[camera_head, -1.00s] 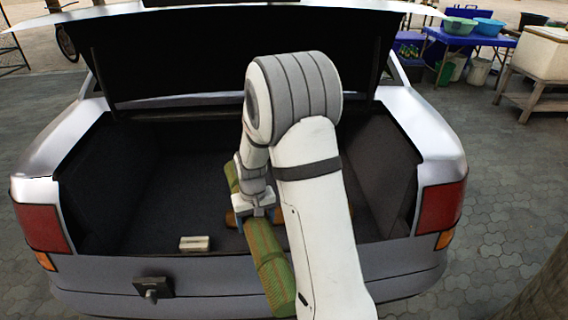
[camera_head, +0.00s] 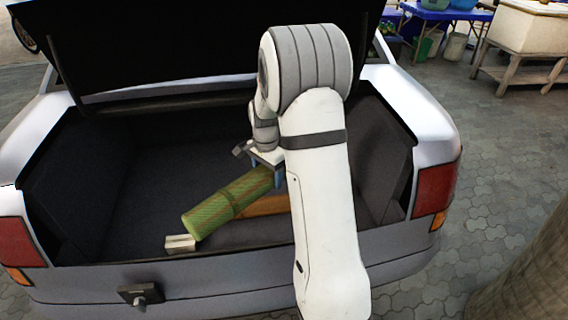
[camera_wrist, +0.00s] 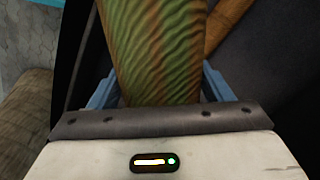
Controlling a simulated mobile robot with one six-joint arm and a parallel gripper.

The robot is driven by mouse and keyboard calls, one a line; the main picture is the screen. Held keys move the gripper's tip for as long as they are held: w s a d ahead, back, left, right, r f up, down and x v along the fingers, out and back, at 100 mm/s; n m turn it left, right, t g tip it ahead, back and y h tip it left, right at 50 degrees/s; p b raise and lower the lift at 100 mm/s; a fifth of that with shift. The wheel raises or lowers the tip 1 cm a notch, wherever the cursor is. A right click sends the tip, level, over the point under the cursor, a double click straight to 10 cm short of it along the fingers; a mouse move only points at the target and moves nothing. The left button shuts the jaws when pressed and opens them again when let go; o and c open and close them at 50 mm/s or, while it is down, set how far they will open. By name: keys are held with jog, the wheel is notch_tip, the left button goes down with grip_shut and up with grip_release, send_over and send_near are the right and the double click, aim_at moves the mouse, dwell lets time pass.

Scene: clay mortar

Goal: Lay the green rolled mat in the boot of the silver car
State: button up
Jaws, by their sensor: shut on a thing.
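The green rolled mat (camera_head: 226,205) shows over the open boot (camera_head: 130,190) of the silver car (camera_head: 428,118). It slants from lower left to upper right, and its right part is hidden behind my arm. My gripper (camera_head: 264,170) is shut on the mat. In the wrist view the blue fingers (camera_wrist: 157,92) lie on both sides of the green mat (camera_wrist: 155,45). The mat's lower left end is close to a small pale box (camera_head: 180,243); I cannot tell if they touch.
The raised boot lid (camera_head: 170,50) hangs above. The boot's left part is clear. A blue table (camera_head: 440,14) and a pale chest (camera_head: 525,30) stand far right.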

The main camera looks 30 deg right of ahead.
jog(key=d+m, duration=0.1)
jog(key=m, duration=0.1)
jog(key=d+r+m, duration=0.1)
jog(key=d+m, duration=0.1)
jog(key=d+r+m, duration=0.1)
jog(key=d+m, duration=0.1)
jog(key=shift+w+d+m, duration=0.15)
jog(key=shift+w+m, duration=0.1)
jog(key=shift+m, duration=0.05)
jog(key=shift+d+b, duration=0.2)
jog(key=shift+b, duration=0.1)
jog(key=shift+d+f+m, duration=0.1)
jog(key=shift+f+m, duration=0.05)
jog(key=shift+m, duration=0.25)
notch_tip(320, 180, down, 32)
jog(key=b, duration=2.1)
jog(key=shift+f, duration=0.2)
jog(key=o, duration=1.5)
